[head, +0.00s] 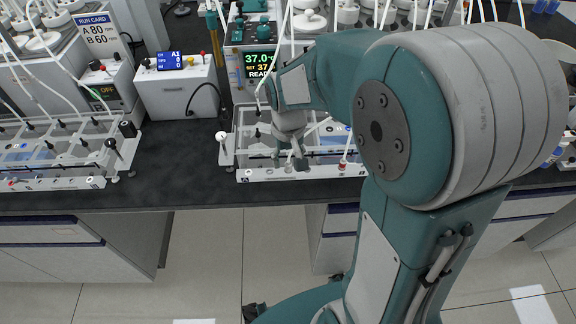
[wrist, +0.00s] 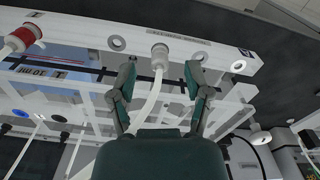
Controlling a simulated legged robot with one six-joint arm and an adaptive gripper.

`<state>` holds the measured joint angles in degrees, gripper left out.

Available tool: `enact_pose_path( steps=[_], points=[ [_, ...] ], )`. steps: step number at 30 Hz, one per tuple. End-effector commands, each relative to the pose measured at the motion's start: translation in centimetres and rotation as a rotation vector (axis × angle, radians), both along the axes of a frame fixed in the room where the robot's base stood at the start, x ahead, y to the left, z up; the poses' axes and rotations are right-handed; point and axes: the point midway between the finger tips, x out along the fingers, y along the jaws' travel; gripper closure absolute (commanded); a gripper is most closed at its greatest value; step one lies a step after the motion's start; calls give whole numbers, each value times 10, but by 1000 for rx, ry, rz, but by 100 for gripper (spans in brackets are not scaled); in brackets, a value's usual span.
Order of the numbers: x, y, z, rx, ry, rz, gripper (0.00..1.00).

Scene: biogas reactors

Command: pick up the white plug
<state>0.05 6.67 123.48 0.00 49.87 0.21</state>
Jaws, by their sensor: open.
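The white plug (wrist: 159,53) sits in the front rail of the white rack (wrist: 95,38), with a white tube running from it toward my gripper. My gripper (wrist: 163,78) is open, its two dark green fingers on either side of the tube and just short of the plug; nothing is clamped. In the head view my gripper (head: 289,160) is over the front of the middle rack (head: 255,174), small and partly hidden by its own links. I cannot make out the white plug there.
A red plug (wrist: 22,38) with a white tube is in the same rail, and empty round holes lie between. In the head view a second rack (head: 60,183) stands left on the dark bench (head: 175,185). A white control box (head: 178,88) stands behind. The bench between the racks is clear.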

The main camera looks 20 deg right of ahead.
Motion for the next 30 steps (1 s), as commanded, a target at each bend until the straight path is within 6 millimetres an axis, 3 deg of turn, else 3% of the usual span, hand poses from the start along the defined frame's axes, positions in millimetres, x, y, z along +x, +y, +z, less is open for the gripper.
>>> enact_pose_path(
  steps=[5, 12, 13, 15, 18, 19, 30],
  points=[
    [0, 0, -22, 0, 1, 0, 37],
    [0, 0, -24, 0, 0, 1, 37],
    [0, 0, -24, 0, 0, 1, 41],
    [0, 0, -24, 0, 0, 1, 68],
    [0, 0, -24, 0, 0, 1, 96],
    [0, 0, -24, 0, -1, 1, 99],
    [1, 0, -23, 0, -1, 1, 99]
  ],
)
